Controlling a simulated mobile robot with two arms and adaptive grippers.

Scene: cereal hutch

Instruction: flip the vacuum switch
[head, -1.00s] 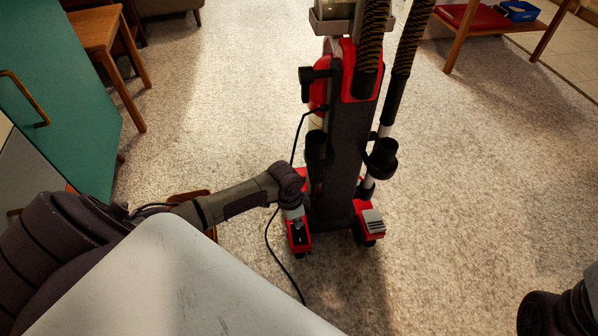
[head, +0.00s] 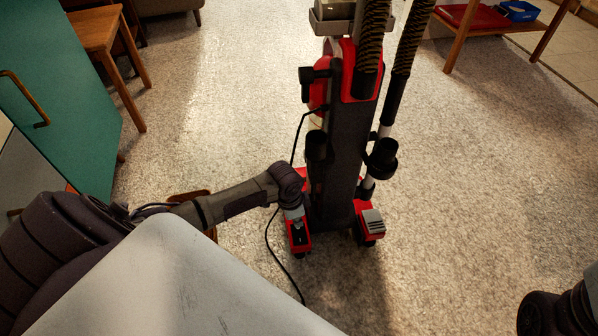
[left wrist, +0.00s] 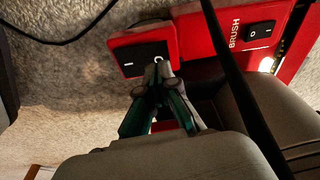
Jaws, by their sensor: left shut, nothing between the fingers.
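The red and dark grey upright vacuum (head: 340,170) stands on the carpet in the head view. In the left wrist view a black rocker switch (left wrist: 136,57) marked I and O sits on a red housing (left wrist: 119,39). A smaller black switch (left wrist: 260,31) labelled BRUSH is to its right. My left gripper (left wrist: 160,72) is shut and empty, its fingertips at the O end of the larger switch; I cannot tell whether they press it. In the head view my left gripper (head: 297,227) is low at the vacuum's left red foot. My right gripper is out of frame.
A black cord (head: 273,250) hangs from the vacuum to the floor. Another dark cord or bar crosses the left wrist view. A green cabinet door (head: 60,90) and a wooden stool (head: 100,40) are at left. Open carpet (head: 470,190) lies to the right. A small light glows near the BRUSH switch.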

